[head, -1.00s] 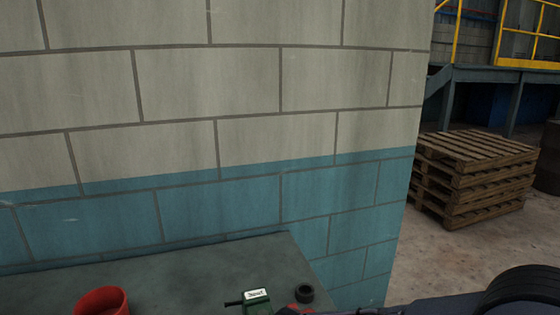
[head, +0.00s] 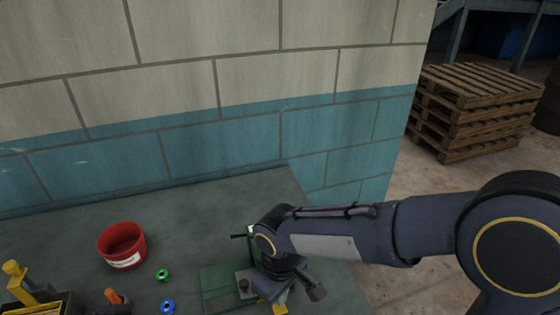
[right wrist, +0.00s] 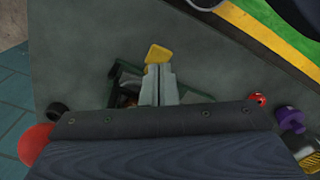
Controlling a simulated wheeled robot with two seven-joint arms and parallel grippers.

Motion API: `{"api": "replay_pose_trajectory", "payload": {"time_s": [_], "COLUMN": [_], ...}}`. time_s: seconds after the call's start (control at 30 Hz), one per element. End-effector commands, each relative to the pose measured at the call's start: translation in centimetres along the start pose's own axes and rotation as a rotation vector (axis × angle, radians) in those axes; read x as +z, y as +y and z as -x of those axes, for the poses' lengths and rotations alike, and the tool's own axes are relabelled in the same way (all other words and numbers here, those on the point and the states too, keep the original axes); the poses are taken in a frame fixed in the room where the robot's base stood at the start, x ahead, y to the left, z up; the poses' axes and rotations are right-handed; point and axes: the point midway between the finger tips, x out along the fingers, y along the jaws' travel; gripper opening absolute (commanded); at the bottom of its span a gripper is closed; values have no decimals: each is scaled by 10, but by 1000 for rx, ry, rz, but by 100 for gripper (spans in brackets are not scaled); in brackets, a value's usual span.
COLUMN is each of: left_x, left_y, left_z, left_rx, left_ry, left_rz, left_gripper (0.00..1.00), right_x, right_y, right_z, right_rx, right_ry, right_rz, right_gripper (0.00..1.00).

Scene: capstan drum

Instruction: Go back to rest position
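My right arm comes in from the right in the head view. My right gripper (head: 287,290) is low over the table beside a green device (head: 217,284), which it partly hides. In the right wrist view its two grey fingers (right wrist: 160,84) are close together and look shut. A yellow piece (right wrist: 158,54) shows just at the fingertips; I cannot tell whether they touch it. The green device (right wrist: 122,84) is partly behind the fingers there. My left gripper is not in view.
On the grey table (head: 195,215) are a red cup (head: 122,245), a green ring (head: 162,275), a blue ring (head: 167,307) and a yellow tool (head: 20,284). A block wall (head: 225,135) stands behind. Wooden pallets (head: 480,105) are stacked at right.

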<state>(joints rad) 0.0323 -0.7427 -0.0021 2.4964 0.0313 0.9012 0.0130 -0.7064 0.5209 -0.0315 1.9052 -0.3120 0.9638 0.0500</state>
Motion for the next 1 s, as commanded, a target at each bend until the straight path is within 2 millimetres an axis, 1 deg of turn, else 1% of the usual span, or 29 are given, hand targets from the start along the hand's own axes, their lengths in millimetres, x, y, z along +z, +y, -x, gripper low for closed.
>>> {"api": "replay_pose_trajectory", "payload": {"time_s": [0.03, 0.13, 0.23, 0.5, 0.57, 0.63, 0.67, 0.77, 0.8, 0.87, 0.9, 0.97, 1.0], "left_x": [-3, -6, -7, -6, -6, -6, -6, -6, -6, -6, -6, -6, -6], "left_y": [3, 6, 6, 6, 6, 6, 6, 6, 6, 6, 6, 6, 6], "left_z": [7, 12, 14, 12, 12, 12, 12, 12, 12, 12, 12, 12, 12], "left_rx": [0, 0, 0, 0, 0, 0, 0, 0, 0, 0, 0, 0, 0], "left_ry": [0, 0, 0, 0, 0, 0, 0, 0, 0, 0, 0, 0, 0], "left_rz": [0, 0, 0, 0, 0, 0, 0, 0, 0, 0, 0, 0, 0], "left_gripper": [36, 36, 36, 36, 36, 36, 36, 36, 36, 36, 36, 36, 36], "right_x": [-1, -3, -3, -3, 0, 8, 13, 42, 58, 82, 98, 122, 138], "right_y": [1, 2, 2, 2, 6, 13, 18, 38, 46, 57, 62, 67, 69], "right_z": [9, 17, 20, 19, 22, 29, 34, 54, 62, 73, 79, 87, 91], "right_rx": [0, 0, 0, -1, -6, -20, -28, -67, -85, -110, -124, -141, -151], "right_ry": [0, 1, 0, 1, 9, 28, 42, 106, 139, 189, 224, 276, 313], "right_rz": [0, -1, -1, -3, -16, -52, -75, -188, -246, -334, -393, -478, -535], "right_gripper": [0, 0, 0, 0, 0, 0, 0, 0, 0, 0, 0, 0, 0]}}
